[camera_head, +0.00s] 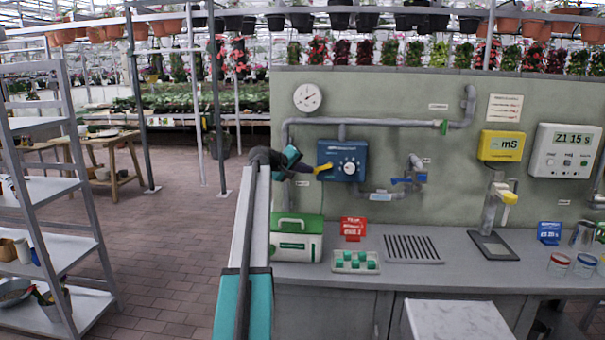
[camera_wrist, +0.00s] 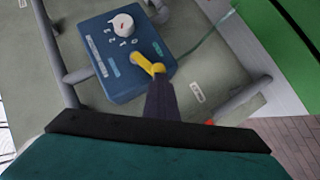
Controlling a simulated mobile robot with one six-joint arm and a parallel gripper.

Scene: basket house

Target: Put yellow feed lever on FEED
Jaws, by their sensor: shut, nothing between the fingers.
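The yellow lever (camera_head: 324,168) sits at the lower left of a blue box (camera_head: 352,150) on the wall and points left, nearly level. In the wrist view the lever (camera_wrist: 147,64) shows at the box's edge, beside a white dial (camera_wrist: 122,23) with numerals. My gripper (camera_head: 309,170) is shut and empty, its dark fingertips at the lever's outer end. In the wrist view the fingers (camera_wrist: 160,95) overlap the lever's end; I cannot tell if they touch. A small white label (camera_wrist: 196,92) is near the lever; its print is unreadable, and I cannot make out FEED.
Grey pipes (camera_head: 300,123) run along the wall around the box. Below, a green-and-white case (camera_head: 297,240), a red sign (camera_head: 353,229) and a tray of green pieces (camera_head: 355,262) stand on the counter (camera_head: 320,277). A blue-handled valve (camera_head: 408,180) is to the right.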

